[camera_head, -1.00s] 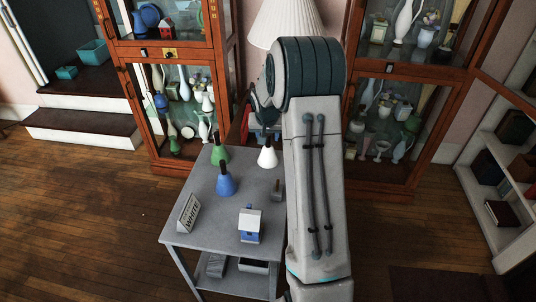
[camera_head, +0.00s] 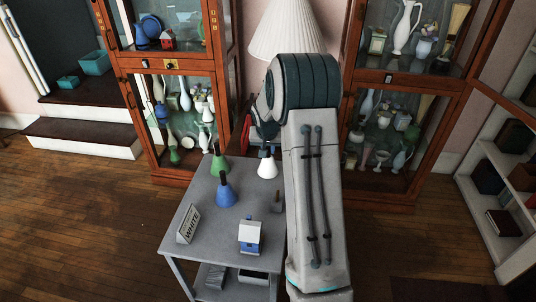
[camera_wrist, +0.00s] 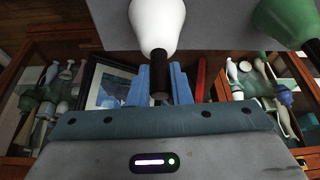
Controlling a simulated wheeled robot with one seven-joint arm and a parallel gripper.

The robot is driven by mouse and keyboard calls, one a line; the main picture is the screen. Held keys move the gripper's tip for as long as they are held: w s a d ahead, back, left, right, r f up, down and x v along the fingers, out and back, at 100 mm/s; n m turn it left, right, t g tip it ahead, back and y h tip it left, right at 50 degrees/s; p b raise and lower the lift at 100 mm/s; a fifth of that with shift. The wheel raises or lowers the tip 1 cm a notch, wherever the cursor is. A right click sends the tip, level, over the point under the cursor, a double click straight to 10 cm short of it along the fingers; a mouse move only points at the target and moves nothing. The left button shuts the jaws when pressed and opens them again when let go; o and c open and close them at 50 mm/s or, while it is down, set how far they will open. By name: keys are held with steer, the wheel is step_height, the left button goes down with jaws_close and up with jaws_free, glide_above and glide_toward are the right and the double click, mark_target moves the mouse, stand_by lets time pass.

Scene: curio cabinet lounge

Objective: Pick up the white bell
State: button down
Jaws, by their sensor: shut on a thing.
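The white bell (camera_head: 267,169) has a flared white body and a dark handle, and is at the far right of the grey table (camera_head: 205,235), beside my arm. In the wrist view the white bell (camera_wrist: 157,22) is at top centre, with its dark handle between the blue fingers of my gripper (camera_wrist: 158,85). My gripper is shut on that handle. In the head view my gripper (camera_head: 267,150) is partly hidden behind my arm, just above the bell. I see no clear gap between the bell and the table.
A green bell (camera_head: 219,166) and a blue bell (camera_head: 226,194) stand to the left. A sign reading WHITE (camera_head: 188,226), a small house (camera_head: 250,236) and a small grey object (camera_head: 277,203) are also on the table. Glass cabinets (camera_head: 180,120) stand behind.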

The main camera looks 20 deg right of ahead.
step_height(320, 180, up, 4)
steer(key=shift+f, duration=0.15)
steer(key=d+r, duration=0.7)
steer(key=d, duration=0.4)
steer(key=shift+s+d, duration=0.25)
steer(key=shift+d, duration=0.1)
